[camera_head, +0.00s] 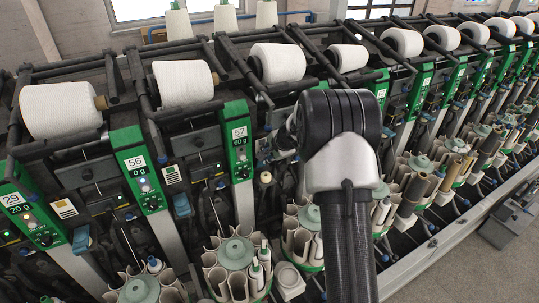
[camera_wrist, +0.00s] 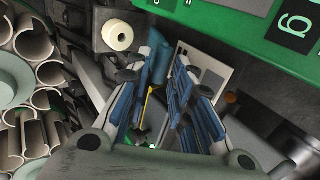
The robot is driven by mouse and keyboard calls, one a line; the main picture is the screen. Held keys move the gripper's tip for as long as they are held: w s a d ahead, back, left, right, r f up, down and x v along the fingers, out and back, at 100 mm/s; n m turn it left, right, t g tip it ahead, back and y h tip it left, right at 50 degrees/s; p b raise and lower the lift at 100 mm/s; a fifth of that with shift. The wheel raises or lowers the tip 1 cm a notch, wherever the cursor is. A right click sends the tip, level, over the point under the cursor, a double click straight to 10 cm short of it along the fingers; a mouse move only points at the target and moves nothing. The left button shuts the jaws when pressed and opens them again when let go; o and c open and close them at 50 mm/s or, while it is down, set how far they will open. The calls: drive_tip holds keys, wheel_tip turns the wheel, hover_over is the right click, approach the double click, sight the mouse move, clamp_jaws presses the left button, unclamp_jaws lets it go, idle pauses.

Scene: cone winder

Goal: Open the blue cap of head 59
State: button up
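In the wrist view my gripper (camera_wrist: 165,75) points into the machine, its two blue-padded fingers apart with a narrowing gap between the tips. A blue piece (camera_wrist: 161,62) shows between and just beyond the fingertips; it looks like a blue cap, but I cannot tell whether the fingers touch it.
Head panels 56 (camera_head: 137,166) and 57 (camera_head: 239,139) stand left of my arm. White yarn cones (camera_head: 277,63) line the top. Round bobbin magazines (camera_head: 235,254) sit below.

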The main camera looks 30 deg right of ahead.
drive_tip(key=shift+c, duration=0.2)
clamp_jaws()
idle(0.3)
